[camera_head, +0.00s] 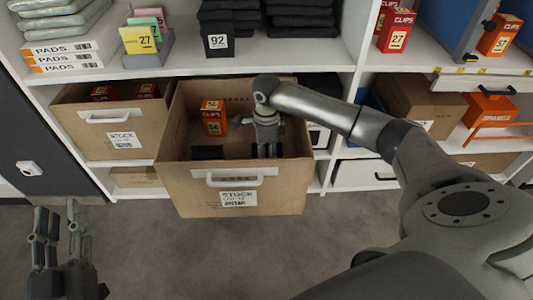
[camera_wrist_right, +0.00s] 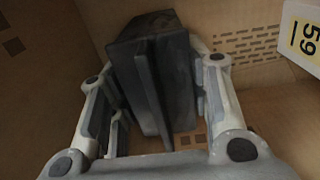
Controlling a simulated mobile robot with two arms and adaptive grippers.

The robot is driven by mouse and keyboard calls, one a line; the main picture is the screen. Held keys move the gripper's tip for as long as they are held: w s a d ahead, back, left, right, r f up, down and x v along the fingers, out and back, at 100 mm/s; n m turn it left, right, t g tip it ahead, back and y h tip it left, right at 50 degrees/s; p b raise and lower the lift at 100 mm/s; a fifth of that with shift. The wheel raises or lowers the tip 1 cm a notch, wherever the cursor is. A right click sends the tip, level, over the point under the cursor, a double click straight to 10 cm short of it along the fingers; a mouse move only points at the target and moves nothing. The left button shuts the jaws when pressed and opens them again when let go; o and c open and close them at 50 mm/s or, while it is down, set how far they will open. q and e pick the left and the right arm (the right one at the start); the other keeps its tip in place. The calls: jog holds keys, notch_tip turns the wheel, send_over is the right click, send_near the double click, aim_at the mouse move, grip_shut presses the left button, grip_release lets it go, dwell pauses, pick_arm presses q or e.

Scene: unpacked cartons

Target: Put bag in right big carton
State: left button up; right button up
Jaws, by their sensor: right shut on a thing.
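The right big carton (camera_head: 240,188) is pulled out from the shelf, open at the top, with a handle and a stock label in front. My right gripper (camera_head: 267,150) is down inside it, at the right part. In the right wrist view, my gripper is shut on a dark grey bag (camera_wrist_right: 147,70), which stands between the fingers inside brown carton walls. Whether the bag touches the carton's floor cannot be told. My left gripper (camera_head: 58,222) is open and empty at the lower left, over the floor.
Orange boxes (camera_head: 212,117) and a dark item (camera_head: 208,152) lie in the right carton. The left carton (camera_head: 120,141), holding red boxes, stands next to it. A shelf with dark folded stacks (camera_head: 228,18) is above. Grey floor in front is clear.

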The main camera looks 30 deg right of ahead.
pick_arm(q)
jog(key=shift+r, duration=0.3)
pick_arm(e)
jog(key=shift+f, duration=0.1)
jog(key=o, duration=1.2)
jog(key=shift+c, duration=0.2)
pick_arm(q)
jog(key=shift+s+r, duration=0.1)
pick_arm(e)
notch_tip(320, 180, up, 6)
jog(key=shift+f+p, duration=0.2)
jog(key=shift+p, duration=0.7)
notch_tip(320, 180, up, 6)
jog(key=shift+p, duration=0.75)
pick_arm(q)
jog(key=s+a+f+g+y, duration=0.1)
jog(key=s+f+g, duration=0.1)
jog(key=f+g, duration=0.2)
jog(key=s+a+f+g+y, duration=0.1)
jog(key=f+g, duration=0.4)
jog(key=f, duration=0.5)
jog(key=shift+s+a+f+y, duration=0.4)
jog(key=shift+s+a, duration=0.25)
jog(key=shift+s, duration=0.2)
pick_arm(e)
jog(key=shift+r, duration=0.35)
pick_arm(q)
jog(key=shift+r, duration=0.1)
pick_arm(e)
jog(key=shift+a, duration=0.1)
